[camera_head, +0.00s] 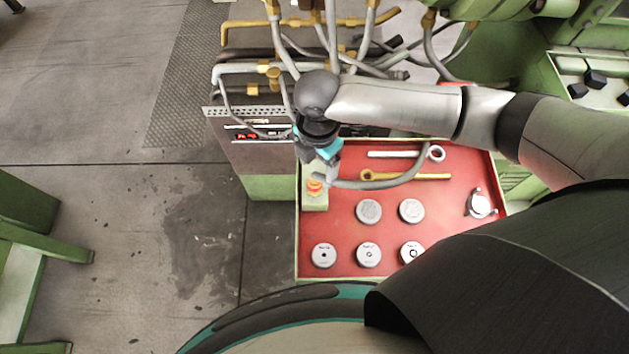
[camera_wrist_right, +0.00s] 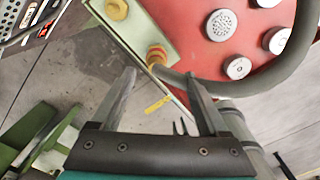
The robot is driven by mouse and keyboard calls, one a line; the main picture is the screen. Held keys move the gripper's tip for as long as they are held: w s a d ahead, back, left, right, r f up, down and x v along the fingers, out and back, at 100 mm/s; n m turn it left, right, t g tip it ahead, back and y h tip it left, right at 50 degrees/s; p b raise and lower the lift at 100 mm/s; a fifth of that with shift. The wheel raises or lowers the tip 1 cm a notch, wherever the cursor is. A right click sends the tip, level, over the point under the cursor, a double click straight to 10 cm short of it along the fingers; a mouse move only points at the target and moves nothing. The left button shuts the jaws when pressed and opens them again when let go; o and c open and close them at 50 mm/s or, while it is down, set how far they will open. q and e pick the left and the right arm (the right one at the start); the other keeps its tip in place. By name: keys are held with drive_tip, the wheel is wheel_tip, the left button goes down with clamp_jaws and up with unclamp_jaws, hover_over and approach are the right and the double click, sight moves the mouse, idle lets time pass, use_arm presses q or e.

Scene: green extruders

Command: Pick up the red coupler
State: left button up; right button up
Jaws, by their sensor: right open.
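The red coupler (camera_wrist_right: 157,54) shows in the right wrist view as a small orange-red and yellow fitting at the end of a grey hose, by the edge of a pale green box. In the head view a small orange-red piece (camera_head: 315,186) shows on that box, just below my right gripper; I cannot tell whether it is the coupler or the box's knob. My right gripper (camera_head: 318,159) is open. In the wrist view its fingers (camera_wrist_right: 161,84) are spread with nothing between them, and the coupler lies just beyond the tips. My left gripper is not in view.
A red-topped table (camera_head: 335,230) holds several round grey discs (camera_head: 369,211) and a yellow wrench (camera_head: 410,176). The grey hose (camera_head: 385,183) curves across it. A control panel (camera_head: 255,133) and several pipes stand behind. A yellow tag (camera_wrist_right: 157,104) shows near the fingers.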

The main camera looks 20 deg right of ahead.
sight(314, 176)
drive_tip(key=shift+f, duration=0.65)
drive_tip(key=f, duration=0.1)
drive_tip(key=f+b, duration=0.1)
drive_tip(key=f, duration=0.1)
drive_tip(key=f+b, duration=0.1)
drive_tip(key=shift+w+a+f, duration=0.15)
drive_tip(key=shift+a+f, duration=0.1)
drive_tip(key=shift+f, duration=0.35)
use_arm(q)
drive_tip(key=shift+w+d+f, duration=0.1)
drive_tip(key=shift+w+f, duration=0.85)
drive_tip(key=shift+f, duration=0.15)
use_arm(e)
drive_tip(key=shift+c, duration=1.4)
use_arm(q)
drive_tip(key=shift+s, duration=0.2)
use_arm(e)
clamp_jaws()
